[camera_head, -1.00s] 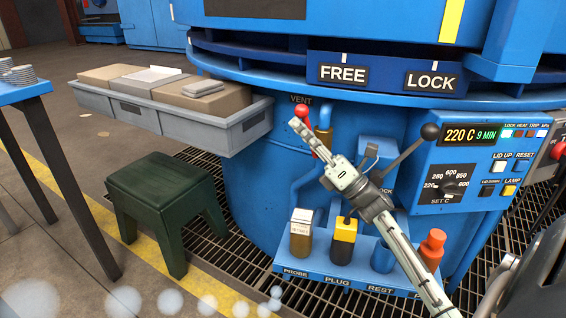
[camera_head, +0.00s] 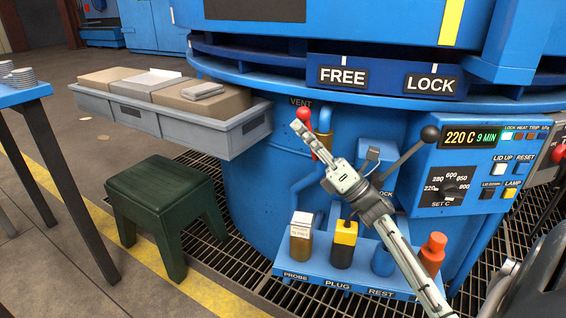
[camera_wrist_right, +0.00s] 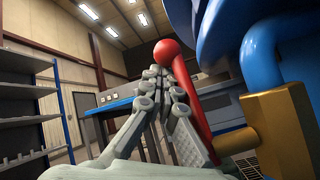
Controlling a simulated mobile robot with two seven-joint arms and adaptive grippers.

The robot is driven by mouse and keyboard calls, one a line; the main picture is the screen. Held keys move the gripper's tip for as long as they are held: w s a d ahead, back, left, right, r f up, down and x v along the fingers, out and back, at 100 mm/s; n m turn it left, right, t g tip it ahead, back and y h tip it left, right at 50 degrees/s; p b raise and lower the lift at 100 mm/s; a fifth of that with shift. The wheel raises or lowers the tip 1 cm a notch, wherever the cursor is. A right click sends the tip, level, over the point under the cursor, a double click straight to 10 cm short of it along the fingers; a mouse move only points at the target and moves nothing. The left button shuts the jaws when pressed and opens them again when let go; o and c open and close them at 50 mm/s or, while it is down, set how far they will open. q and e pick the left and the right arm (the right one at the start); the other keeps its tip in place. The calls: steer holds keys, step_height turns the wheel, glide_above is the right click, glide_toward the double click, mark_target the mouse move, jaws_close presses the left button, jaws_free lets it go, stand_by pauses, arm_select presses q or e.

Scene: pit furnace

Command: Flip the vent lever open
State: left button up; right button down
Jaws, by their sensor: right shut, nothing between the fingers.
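The vent lever (camera_head: 304,114) is a red rod with a ball knob, below the VENT label on the blue furnace body. In the right wrist view the lever (camera_wrist_right: 186,85) rises from a brass valve (camera_wrist_right: 280,130) and leans to the left, ball at the top. My right gripper (camera_head: 298,128) is shut and empty, its fingers pointing up and left beside the lever. In the wrist view the right fingertips (camera_wrist_right: 158,75) are just below the ball, close along the rod; I cannot tell whether they touch. Part of the lever is hidden behind the fingers. My left gripper is out of view.
A probe rack (camera_head: 335,285) with several holders stands below my right arm. A black-knobbed lever (camera_head: 429,134) and control panel (camera_head: 475,175) are to the right. A grey tray (camera_head: 150,118) with boxes and a green stool (camera_head: 160,190) are left. Blue pipework runs close behind the lever.

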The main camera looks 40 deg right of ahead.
stand_by(0.7)
steer(key=r, duration=0.9)
steer(key=shift+w+d+r, duration=0.1)
steer(key=shift+w+r, duration=0.1)
steer(key=shift+r, duration=0.65)
steer(key=shift+s+f, duration=0.2)
steer(key=shift+s, duration=0.05)
